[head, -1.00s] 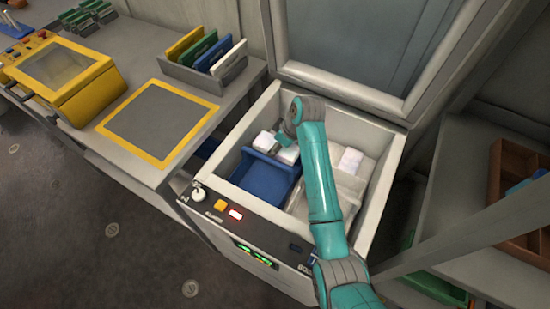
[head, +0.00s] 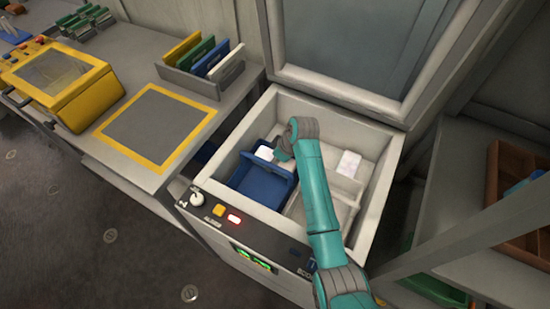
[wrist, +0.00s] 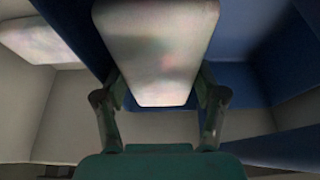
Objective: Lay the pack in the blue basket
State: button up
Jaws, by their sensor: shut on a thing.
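My gripper (head: 281,154) is low inside the open chest, at the back of the blue basket (head: 262,188). In the wrist view its two fingers (wrist: 160,98) are shut on the sides of a white pack (wrist: 158,50). The pack also shows in the head view (head: 265,153), partly hidden by my gripper. In the wrist view, blue basket walls (wrist: 255,90) show on both sides of the pack. I cannot tell whether the pack touches the basket floor.
Another white pack (head: 349,163) lies in the pale right compartment. The chest's pale rim (head: 243,125) surrounds both compartments, and its lid (head: 345,50) stands open behind. A workbench with a yellow-framed mat (head: 158,122) is on the left; a shelf with a brown tray (head: 515,170) is on the right.

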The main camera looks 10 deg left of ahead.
jog(key=shift+f, duration=0.35)
jog(key=o, duration=1.2)
jog(key=shift+c, duration=0.2)
jog(key=v, duration=1.3)
jog(key=shift+a+r, duration=0.2)
jog(key=shift+a, duration=0.1)
